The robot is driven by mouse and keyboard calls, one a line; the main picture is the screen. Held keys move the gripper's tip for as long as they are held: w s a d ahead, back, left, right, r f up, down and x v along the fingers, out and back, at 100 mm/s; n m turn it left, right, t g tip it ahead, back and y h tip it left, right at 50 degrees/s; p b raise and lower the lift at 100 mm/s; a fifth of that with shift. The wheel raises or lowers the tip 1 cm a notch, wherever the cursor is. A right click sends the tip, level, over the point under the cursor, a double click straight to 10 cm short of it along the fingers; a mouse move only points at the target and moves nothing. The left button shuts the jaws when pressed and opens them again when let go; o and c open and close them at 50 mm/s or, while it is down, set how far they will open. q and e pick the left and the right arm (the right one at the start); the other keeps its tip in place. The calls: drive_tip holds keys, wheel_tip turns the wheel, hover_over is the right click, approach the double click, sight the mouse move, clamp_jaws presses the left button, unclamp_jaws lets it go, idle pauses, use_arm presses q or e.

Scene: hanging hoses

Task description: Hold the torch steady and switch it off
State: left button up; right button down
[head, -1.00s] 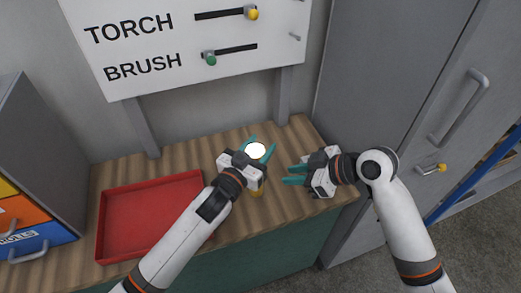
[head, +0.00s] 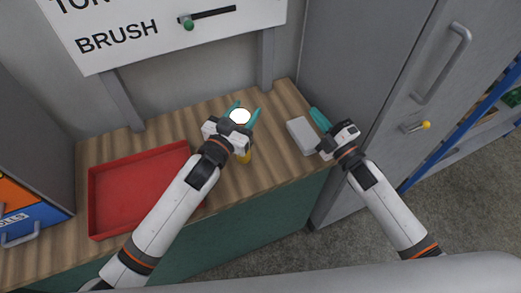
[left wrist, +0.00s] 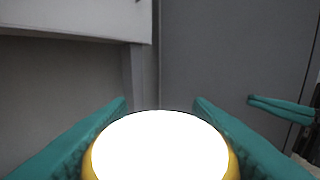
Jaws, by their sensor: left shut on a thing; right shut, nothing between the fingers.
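The torch stands upright in my left gripper (head: 243,112), which is shut on it above the bench. Its bright white round lens (head: 240,116) faces up and looks lit; a bit of its yellow body (head: 246,157) shows below my gripper. In the left wrist view the white lens (left wrist: 160,146) with a yellow rim sits between the teal fingers. No switch on the torch can be made out. My right gripper (head: 319,114) is shut and empty, to the right of the torch and apart from it. Its teal finger also shows at the right of the left wrist view (left wrist: 283,108).
A grey block (head: 301,136) lies on the wooden bench (head: 275,104) by my right gripper. A red tray (head: 141,185) is at left. A grey cabinet (head: 350,60) stands at right.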

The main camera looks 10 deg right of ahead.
drive_tip(key=s+a+f+n+g+y, duration=0.2)
drive_tip(key=s+f+n+g+y, duration=0.1)
drive_tip(key=s+n+g+y, duration=0.1)
drive_tip(key=s+a+f+n+g+y, duration=0.3)
drive_tip(key=s+f+n+g+y, duration=0.1)
drive_tip(key=s+n, duration=0.5)
drive_tip(key=shift+s+f+n+g+y, duration=0.2)
drive_tip(key=shift+s+n+g+y, duration=0.3)
drive_tip(key=shift+g, duration=0.6)
drive_tip(key=shift+w, duration=0.15)
drive_tip(key=x, duration=0.9)
drive_tip(key=shift+w+a+r, duration=0.1)
drive_tip(key=shift+a+r, duration=0.1)
drive_tip(key=shift+a, duration=0.05)
drive_tip(key=w, duration=0.1)
drive_tip(key=w+a, duration=0.1)
drive_tip(key=w+a+r, duration=0.1)
drive_tip(key=shift+w, duration=0.4)
